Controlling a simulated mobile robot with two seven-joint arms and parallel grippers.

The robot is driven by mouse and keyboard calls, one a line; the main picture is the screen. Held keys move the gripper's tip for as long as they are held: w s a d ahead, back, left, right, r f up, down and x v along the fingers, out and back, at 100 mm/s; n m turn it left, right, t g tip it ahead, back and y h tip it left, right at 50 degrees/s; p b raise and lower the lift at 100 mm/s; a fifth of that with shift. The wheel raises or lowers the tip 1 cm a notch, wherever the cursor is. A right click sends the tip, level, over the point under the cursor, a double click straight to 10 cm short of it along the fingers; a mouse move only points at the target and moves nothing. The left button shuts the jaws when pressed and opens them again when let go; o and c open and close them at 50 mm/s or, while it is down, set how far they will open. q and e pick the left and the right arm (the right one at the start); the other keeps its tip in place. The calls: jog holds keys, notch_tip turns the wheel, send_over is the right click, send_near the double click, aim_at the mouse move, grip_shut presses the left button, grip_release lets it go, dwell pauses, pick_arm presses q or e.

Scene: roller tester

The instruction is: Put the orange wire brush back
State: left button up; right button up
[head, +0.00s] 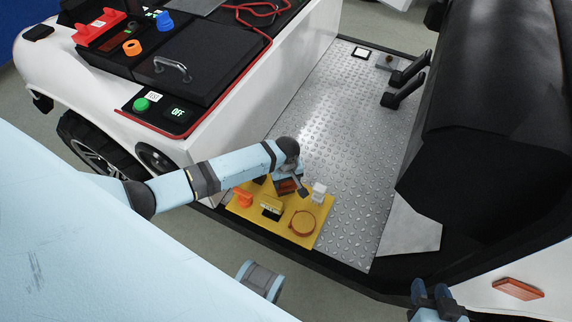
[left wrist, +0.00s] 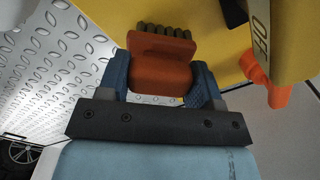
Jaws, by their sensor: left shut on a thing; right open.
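The orange wire brush (left wrist: 160,62) is between the two blue fingers of my left gripper (left wrist: 160,85), with its dark bristles pointing away from the gripper. In the head view, my left gripper (head: 290,186) is over the yellow board (head: 284,234), near its far edge, and hides part of the brush. I cannot tell whether the brush touches the board. The board carries a round orange outline (head: 303,223), a small dark labelled block (head: 271,208) and an orange piece (head: 243,198). My right gripper (head: 433,293) is open and empty at the lower right.
A white block (head: 319,192) stands close to the right of my left gripper. The metal tread floor (head: 330,130) beyond is mostly clear. A white cart body (head: 255,90) rises at left, with a green button (head: 141,104). A black seat (head: 495,90) is at right.

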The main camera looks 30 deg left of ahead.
jog(key=shift+r, duration=0.15)
pick_arm(q)
jog(key=shift+f, duration=0.1)
jog(key=o, duration=0.9)
notch_tip(320, 180, up, 12)
jog(key=p, duration=0.3)
jog(key=shift+p, duration=0.35)
pick_arm(e)
jog(key=shift+s+d+g, duration=0.25)
jog(key=shift+d+g, duration=0.05)
jog(key=shift+d, duration=0.05)
jog(key=shift+r, duration=0.15)
